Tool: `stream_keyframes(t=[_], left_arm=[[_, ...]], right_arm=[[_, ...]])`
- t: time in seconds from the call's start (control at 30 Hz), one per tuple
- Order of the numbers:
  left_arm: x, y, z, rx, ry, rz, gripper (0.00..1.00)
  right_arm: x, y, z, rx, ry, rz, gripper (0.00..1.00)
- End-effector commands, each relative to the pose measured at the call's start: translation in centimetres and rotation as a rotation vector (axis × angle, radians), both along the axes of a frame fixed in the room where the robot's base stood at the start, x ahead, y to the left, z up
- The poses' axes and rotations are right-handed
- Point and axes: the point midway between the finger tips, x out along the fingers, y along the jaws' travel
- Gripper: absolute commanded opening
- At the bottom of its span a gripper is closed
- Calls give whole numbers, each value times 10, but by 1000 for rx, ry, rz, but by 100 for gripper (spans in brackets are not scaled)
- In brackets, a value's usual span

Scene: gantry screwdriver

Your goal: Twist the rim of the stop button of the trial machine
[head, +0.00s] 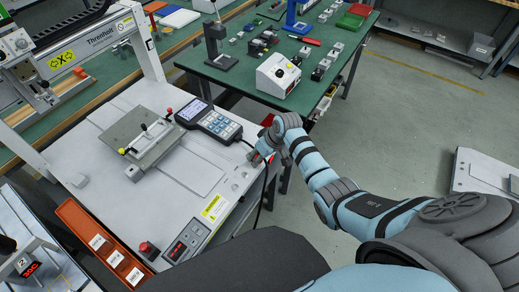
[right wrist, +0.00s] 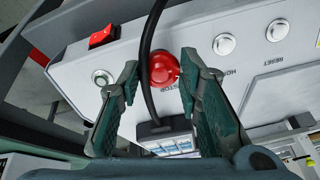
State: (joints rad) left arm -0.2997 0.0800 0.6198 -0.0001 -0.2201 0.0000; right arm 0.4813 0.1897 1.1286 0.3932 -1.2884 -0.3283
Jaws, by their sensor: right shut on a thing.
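The stop button (right wrist: 163,70) is a round red knob on the pale front panel (right wrist: 255,70) of the machine, in the right wrist view. My right gripper (right wrist: 161,66) is shut on it, with one dark green finger on each side of the rim. A black cable crosses in front of the panel and hides part of the button's left side. In the head view my right gripper (head: 258,154) is at the right edge of the white machine table (head: 120,95), and it largely hides the button. My left gripper is not in view.
White round buttons (right wrist: 225,44) and a red rocker switch (right wrist: 103,36) sit on the same panel. A handheld pendant (head: 215,123) lies on the machine table near my right gripper. Another red button (head: 148,247) is at the front.

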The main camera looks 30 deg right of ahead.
Motion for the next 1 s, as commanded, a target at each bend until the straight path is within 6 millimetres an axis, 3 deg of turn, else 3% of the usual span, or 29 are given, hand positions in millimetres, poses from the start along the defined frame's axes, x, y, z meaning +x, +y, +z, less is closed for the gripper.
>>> stream_keyframes(t=[0.3, 0.8, 0.83, 0.93, 1.0], left_arm=[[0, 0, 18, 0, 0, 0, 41], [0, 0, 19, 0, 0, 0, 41], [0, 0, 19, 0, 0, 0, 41], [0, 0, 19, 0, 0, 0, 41], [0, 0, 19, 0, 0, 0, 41]], right_arm=[[0, 0, 1, 41, 25, -124, 4], [0, 0, -1, 49, 29, -148, 4], [0, 0, -1, 49, 29, -148, 34], [0, 0, -1, 49, 29, -148, 50], [0, 0, -1, 49, 29, -148, 53]])
